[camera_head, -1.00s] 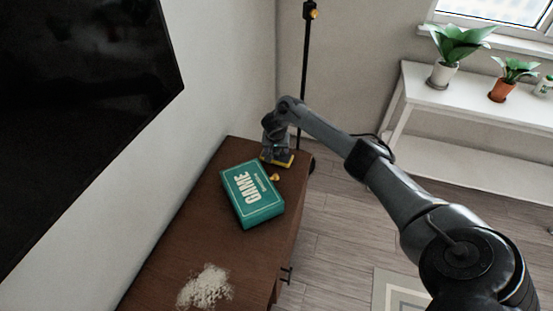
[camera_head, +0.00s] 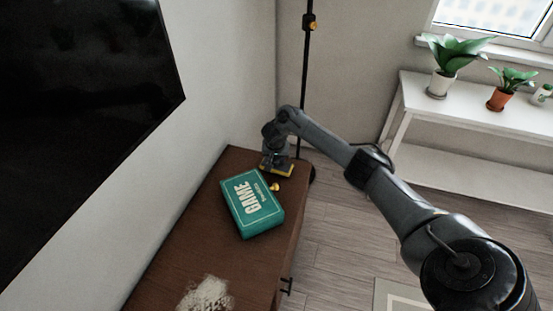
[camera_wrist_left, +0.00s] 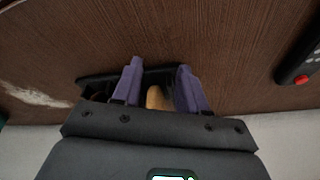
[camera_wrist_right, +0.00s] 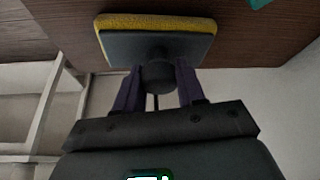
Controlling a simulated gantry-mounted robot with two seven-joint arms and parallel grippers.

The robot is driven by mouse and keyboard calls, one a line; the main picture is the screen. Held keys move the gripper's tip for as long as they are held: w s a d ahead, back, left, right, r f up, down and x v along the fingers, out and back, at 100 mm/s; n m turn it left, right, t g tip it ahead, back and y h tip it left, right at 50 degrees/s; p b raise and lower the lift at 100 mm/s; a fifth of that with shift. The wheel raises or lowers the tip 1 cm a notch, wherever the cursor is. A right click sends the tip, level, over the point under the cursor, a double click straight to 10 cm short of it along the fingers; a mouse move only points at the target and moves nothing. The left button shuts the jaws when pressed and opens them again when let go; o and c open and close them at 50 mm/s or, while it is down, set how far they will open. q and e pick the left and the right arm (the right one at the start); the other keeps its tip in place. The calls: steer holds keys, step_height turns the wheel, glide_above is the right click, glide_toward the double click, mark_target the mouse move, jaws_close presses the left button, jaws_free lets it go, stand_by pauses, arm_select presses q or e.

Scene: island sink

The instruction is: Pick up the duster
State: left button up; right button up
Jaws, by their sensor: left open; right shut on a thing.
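The duster (camera_wrist_right: 157,32) has a dark grey block with a yellow pad and a round dark handle. My right gripper (camera_wrist_right: 158,74) is shut on that handle. In the head view, the duster's yellow edge (camera_head: 284,173) shows below my right gripper, at the far end of the brown cabinet (camera_head: 170,265). I cannot tell whether its pad touches the top. My left gripper (camera_wrist_left: 160,70) shows only in its own wrist view. It is open above brown wood, with a dark object (camera_wrist_left: 158,80) and a tan piece (camera_wrist_left: 157,98) at its fingers.
A teal game box (camera_head: 252,204) lies close to the duster, with a small gold object (camera_head: 275,187) between them. White powder (camera_head: 206,296) is on the near cabinet top. A black remote-like object (camera_wrist_left: 301,68) is right of my left gripper. A television (camera_head: 80,110) hangs left.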

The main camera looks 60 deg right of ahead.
arm_select(q)
step_height(320, 180, up, 3)
steer(key=p, duration=0.3)
steer(key=shift+a+r, duration=0.1)
steer(key=shift+a, duration=0.05)
arm_select(e)
steer(key=r, duration=0.4)
steer(key=shift+s+r, duration=0.15)
steer(key=shift+s, duration=0.1)
arm_select(q)
step_height(320, 180, up, 6)
steer(key=p, duration=0.6)
arm_select(e)
steer(key=s+r, duration=0.6)
steer(key=s, duration=0.5)
steer(key=shift+d, duration=0.25)
steer(key=shift+r, duration=0.1)
steer(key=shift+s, duration=0.1)
steer(key=o, duration=0.4)
steer(key=shift+c, duration=1.3)
